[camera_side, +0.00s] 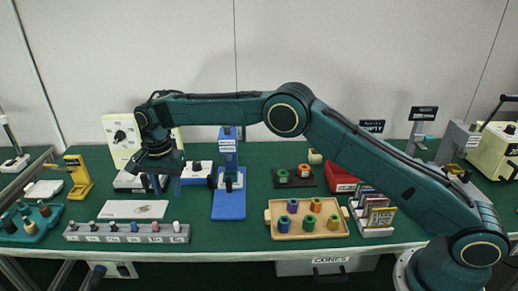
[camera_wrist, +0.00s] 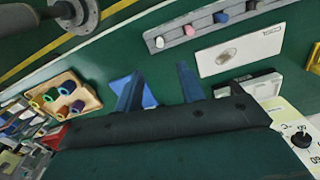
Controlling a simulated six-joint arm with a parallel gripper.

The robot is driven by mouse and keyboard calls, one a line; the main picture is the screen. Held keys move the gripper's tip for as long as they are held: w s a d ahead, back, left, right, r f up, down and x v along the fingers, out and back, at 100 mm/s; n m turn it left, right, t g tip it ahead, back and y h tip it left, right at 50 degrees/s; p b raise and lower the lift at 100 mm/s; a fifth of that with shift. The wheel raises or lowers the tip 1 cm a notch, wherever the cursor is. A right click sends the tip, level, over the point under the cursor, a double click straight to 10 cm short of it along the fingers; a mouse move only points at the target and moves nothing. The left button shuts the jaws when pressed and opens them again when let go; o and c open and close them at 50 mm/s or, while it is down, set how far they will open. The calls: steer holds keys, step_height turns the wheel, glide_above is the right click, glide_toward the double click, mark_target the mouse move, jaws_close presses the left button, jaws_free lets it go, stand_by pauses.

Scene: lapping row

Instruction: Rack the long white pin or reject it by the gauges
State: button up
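A grey rack (camera_side: 128,233) with several colour-topped pins stands at the front left edge of the green table. A pin with a white top (camera_side: 176,226) is at its right end; it also shows in the wrist view (camera_wrist: 159,42). Its length is hidden in the rack. My gripper (camera_side: 155,185) is above the table behind the rack, fingers pointing down. A blue gauge stand (camera_side: 229,204) is right of my gripper. A cream dial box (camera_side: 119,130) stands behind it.
A white plate (camera_side: 125,209) lies behind the rack. A wooden tray (camera_side: 276,234) of coloured rings, a red box (camera_side: 338,177) and a card holder (camera_side: 372,232) are to the right. A yellow stand (camera_side: 77,178) and teal tray (camera_side: 48,229) are left.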

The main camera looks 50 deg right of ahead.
steer(key=shift+r, duration=0.2)
stand_by(0.5)
steer(key=s+d+r+n+t, duration=0.1)
steer(key=s+d+r+n, duration=0.2)
steer(key=s+d+r, duration=0.65)
steer(key=s+d+r+n+t, duration=0.2)
steer(key=s+d+r, duration=0.4)
steer(key=r, duration=0.6)
steer(key=s+d+f+n+t, duration=0.1)
steer(key=s+d+n, duration=0.2)
steer(key=s, duration=1)
steer(key=s+d+f+n+t, duration=0.1)
steer(key=s+d+f+n, duration=0.1)
steer(key=s, duration=1.2)
steer(key=shift+d+n+t, duration=0.3)
steer(key=shift+d+n, duration=0.1)
steer(key=shift+d, duration=0.3)
steer(key=shift+f, duration=0.1)
